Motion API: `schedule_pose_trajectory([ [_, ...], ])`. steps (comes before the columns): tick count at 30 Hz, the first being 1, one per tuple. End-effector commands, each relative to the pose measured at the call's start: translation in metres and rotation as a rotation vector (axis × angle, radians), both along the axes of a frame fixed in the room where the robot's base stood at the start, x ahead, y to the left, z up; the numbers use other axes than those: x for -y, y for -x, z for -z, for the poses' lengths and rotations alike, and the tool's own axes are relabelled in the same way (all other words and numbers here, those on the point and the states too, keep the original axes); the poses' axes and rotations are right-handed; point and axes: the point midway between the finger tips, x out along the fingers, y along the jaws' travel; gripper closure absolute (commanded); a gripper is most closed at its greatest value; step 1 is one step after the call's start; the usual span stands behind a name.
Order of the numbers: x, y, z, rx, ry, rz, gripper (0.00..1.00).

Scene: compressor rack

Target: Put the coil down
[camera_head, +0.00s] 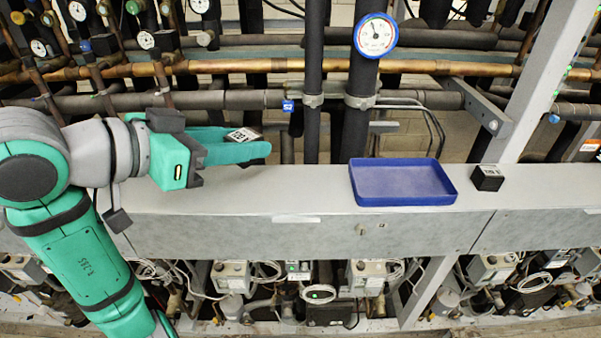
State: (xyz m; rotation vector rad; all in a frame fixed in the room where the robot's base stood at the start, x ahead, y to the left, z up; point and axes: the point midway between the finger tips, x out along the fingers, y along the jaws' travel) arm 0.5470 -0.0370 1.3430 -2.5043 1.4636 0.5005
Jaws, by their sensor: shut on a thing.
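My gripper (240,147) is at the left, above the grey ledge (310,185), with its green fingers pointing right. It is shut on a small black coil (244,134) with a white label on top. The near finger hides most of the coil's side and its underside. I cannot tell how far the held coil is above the ledge. A second black block (487,178), with markings on top, sits on the ledge to the right. It looks similar to the held coil and stands apart from my gripper.
An empty blue tray (402,200) lies on the ledge, left of the second block. The ledge between my gripper and the tray is clear. Behind are pipes, a dial gauge (375,35) and a slanted grey post (545,80).

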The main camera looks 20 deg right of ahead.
Motion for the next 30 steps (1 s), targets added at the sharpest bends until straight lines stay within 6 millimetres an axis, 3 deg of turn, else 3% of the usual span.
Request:
schedule_pose_trajectory([
  [4,0.017,-0.003,0.003,-0.001,0.002,0.011,0.92],
  [15,0.094,-0.023,0.038,-0.002,0.002,0.017,0.92],
  [22,0.119,-0.032,0.075,-0.002,0.002,0.011,0.92],
  [30,0.131,-0.036,0.09,-0.001,0.003,0.009,0.92],
])
